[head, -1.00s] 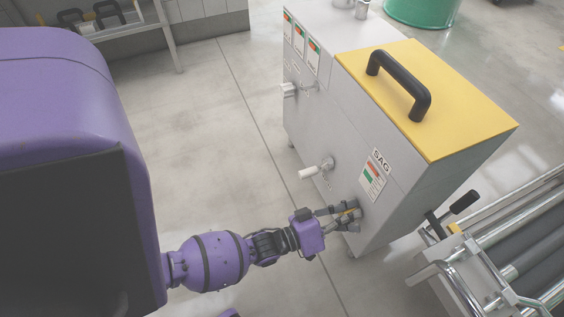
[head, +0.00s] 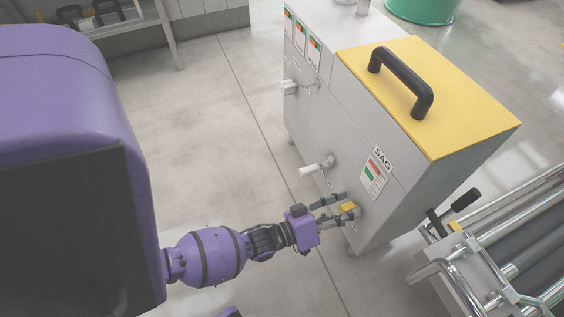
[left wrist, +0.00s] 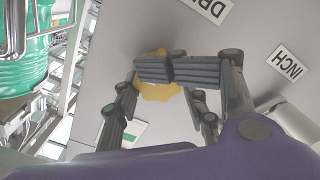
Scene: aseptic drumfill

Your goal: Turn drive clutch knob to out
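The drive clutch knob, a small yellow knob (head: 348,207), is low on the side of the grey cabinet (head: 335,130). My left gripper (head: 350,204) is at it, with two dark fingers apart, one on the upper side and one on the lower side of the knob. In the left wrist view the yellow knob (left wrist: 158,92) shows behind the ribbed finger pads (left wrist: 172,72), which hide its middle. I cannot tell if the fingers touch it. A cut-off label beginning "DR" (left wrist: 210,8) is beside it. The right gripper is out of view.
A white-handled lever (head: 317,167) projects from the cabinet close above the knob. An "INCH" label (left wrist: 287,63) shows in the wrist view. A roller conveyor (head: 510,260) stands at the right. The floor left of the cabinet is clear.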

